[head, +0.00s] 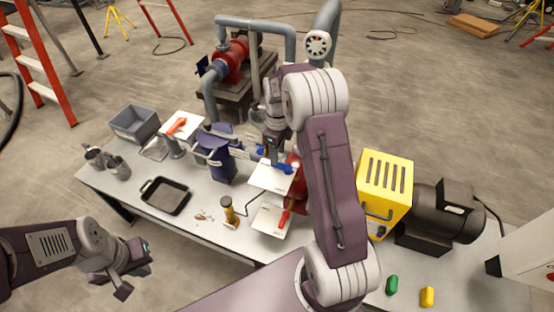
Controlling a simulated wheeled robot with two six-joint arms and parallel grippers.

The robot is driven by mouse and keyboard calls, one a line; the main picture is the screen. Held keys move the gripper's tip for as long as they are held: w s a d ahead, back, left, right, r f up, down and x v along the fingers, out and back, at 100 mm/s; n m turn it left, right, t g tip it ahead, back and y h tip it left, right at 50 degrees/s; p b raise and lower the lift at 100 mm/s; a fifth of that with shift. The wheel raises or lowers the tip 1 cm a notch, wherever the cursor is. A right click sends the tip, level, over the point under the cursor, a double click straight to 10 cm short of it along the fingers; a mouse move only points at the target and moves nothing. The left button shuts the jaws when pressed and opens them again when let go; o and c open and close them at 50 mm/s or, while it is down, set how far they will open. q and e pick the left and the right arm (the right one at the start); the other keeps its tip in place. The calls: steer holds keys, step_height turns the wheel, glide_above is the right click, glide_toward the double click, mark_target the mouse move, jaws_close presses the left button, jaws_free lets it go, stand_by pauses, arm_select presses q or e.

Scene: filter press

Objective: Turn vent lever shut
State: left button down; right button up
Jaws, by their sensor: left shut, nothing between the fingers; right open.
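Several levers show on the bench equipment: a red lever (178,126) on a white plate at the left, a blue lever (283,168) on a white plate in the middle, and a red lever (285,216) on a lower white plate. I cannot tell which is the vent lever. A blue filter body (218,160) stands between them. My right gripper (275,148) is open, reaching over the bench just above the middle plate's blue lever; its fingertips are small and partly hidden, so contact is unclear. My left gripper (128,281) is shut and empty, in front of the bench's left part.
A black tray (164,196), grey bin (134,124) and metal cups (119,168) occupy the bench's left. A brass-coloured cylinder (229,212) stands near the front edge. A yellow box (384,186) and dark motor (437,216) stand right of my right arm. Pipes rise behind.

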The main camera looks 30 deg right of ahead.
mark_target(282, 167)
step_height(282, 167, down, 5)
steer(key=shift+w+p, duration=0.1)
steer(key=shift+p, duration=0.25)
steer(key=shift+c, duration=0.3)
jaws_close()
